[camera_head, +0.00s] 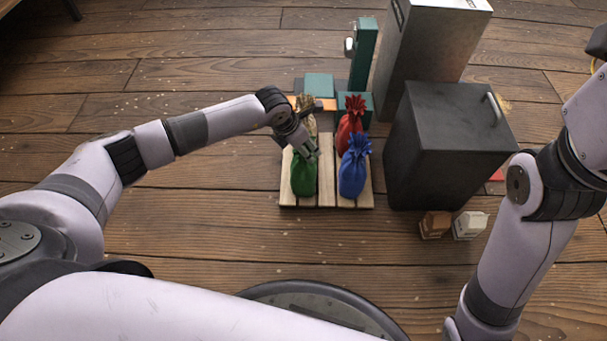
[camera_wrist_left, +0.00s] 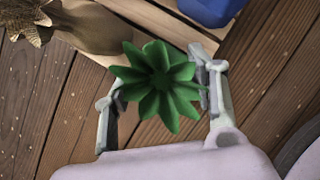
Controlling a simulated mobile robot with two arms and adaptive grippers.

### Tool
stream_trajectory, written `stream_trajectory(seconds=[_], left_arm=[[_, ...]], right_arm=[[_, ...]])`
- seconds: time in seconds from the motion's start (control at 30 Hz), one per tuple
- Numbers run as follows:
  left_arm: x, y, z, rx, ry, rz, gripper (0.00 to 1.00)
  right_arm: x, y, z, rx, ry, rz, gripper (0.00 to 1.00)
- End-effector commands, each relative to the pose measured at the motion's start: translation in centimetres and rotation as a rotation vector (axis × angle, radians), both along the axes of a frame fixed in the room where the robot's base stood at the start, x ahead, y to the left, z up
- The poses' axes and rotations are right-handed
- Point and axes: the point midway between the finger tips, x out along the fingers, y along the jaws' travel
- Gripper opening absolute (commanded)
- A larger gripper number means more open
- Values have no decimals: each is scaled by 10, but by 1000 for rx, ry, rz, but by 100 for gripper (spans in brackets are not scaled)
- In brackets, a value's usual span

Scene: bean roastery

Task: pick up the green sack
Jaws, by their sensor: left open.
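The green sack (camera_head: 304,178) stands upright on the front left of a wooden pallet (camera_head: 326,200) in the head view. My left gripper (camera_head: 310,150) is at the sack's top from above. In the left wrist view the sack's gathered, leafy top (camera_wrist_left: 160,82) lies between the two fingers of my left gripper (camera_wrist_left: 162,98), which are apart on either side of it. The sack's body is hidden below its top in that view. My right arm shows at the right edge of the head view, but its gripper is out of the picture.
A blue sack (camera_head: 354,172) stands close to the right of the green one. A red sack (camera_head: 348,132) and a tan sack (camera_head: 307,116) stand behind. A dark cabinet (camera_head: 440,150) is right of the pallet, with two small boxes (camera_head: 436,225) before it. The floor left is clear.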

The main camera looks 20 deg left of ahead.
Motion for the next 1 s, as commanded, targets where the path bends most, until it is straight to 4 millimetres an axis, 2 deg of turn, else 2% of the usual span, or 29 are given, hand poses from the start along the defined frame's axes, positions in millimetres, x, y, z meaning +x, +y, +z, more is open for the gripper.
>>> stream_trajectory(seconds=[0.07,0.8,1.0], left_arm=[[0,0,0,0,0,0,50],[0,0,0,0,0,0,1],[0,0,0,0,0,0,0]], right_arm=[[0,0,0,0,0,0,40],[0,0,0,0,-1,1,40],[0,0,0,0,-1,1,40]])
